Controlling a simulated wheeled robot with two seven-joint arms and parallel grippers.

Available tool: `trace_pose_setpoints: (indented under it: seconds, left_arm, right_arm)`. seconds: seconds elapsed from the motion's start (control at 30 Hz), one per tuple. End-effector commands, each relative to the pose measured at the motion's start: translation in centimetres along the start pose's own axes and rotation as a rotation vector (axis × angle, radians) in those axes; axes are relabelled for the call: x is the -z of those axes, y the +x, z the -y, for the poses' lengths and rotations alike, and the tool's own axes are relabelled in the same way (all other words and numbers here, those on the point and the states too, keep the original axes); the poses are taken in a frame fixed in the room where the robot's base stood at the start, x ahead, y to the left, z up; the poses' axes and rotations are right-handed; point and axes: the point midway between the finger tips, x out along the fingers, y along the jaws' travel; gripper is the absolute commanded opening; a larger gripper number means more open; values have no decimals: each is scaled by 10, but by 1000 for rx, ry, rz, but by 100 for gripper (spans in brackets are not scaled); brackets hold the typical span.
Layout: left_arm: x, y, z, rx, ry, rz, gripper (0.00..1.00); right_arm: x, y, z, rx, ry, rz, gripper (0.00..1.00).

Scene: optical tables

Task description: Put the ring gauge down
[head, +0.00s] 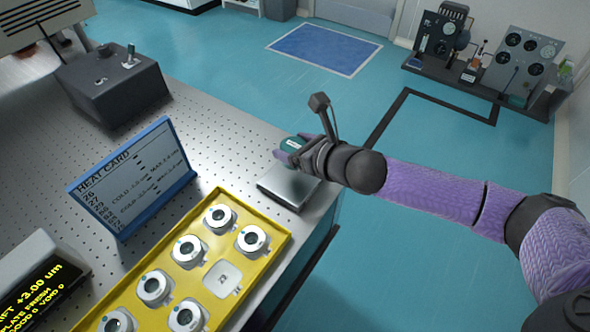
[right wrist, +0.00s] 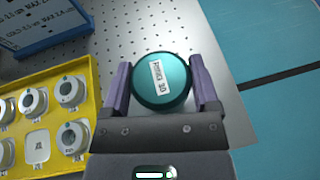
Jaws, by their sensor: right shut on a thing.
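The ring gauge appears to be the teal round disc with a white label (right wrist: 163,82), its small print hard to read. My right gripper (right wrist: 161,85) is shut on it, with a purple finger on either side. In the head view the teal disc (head: 290,145) shows partly at the tip of my right gripper (head: 292,150). It is held near the table's right edge, by a low silver block (head: 278,187); I cannot tell the exact gap between them. My left gripper is not in view.
A yellow tray (head: 273,225) holds several white pieces with dark round centres; one spot shows a flat numbered plate. A blue-framed heat card (head: 130,180) stands behind it. A dark control box (head: 112,88) sits farther back. Bare perforated tabletop (head: 215,130) lies between.

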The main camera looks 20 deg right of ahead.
Motion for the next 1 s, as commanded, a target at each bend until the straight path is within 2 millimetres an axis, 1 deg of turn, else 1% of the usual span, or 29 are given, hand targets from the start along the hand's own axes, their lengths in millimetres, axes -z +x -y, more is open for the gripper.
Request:
trace_pose_setpoints:
  seconds: [0.03, 0.1, 0.23, 0.27, 0.43, 0.57, 0.6, 0.67, 0.7, 0.93, 1.0]
  left_arm:
    - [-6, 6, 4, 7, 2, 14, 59]
    - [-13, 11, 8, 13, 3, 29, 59]
    - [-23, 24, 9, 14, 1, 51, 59]
    - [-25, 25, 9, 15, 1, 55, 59]
    - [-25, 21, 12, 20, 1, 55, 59]
    - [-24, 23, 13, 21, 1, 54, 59]
    - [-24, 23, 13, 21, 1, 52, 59]
    - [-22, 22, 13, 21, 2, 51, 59]
    - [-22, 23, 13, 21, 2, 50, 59]
    - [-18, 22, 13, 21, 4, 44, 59]
    - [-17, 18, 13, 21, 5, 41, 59]
  right_arm:
    - [9, 4, 0, -1, 1, 0, 3]
    - [18, 8, -1, -2, 3, 0, 3]
    - [42, 18, -1, -2, 3, 0, 3]
    - [44, 18, -1, -1, 2, 0, 3]
    - [39, 17, 0, 0, -2, 3, 3]
    - [42, 18, 0, 0, -1, 2, 3]
    - [42, 18, 0, 1, -1, 1, 84]
    - [42, 18, 0, 1, -1, 2, 96]
    - [42, 18, 0, 0, -1, 2, 100]
    - [40, 17, -1, 0, -1, 2, 100]
    - [38, 11, -1, 0, -1, 1, 100]
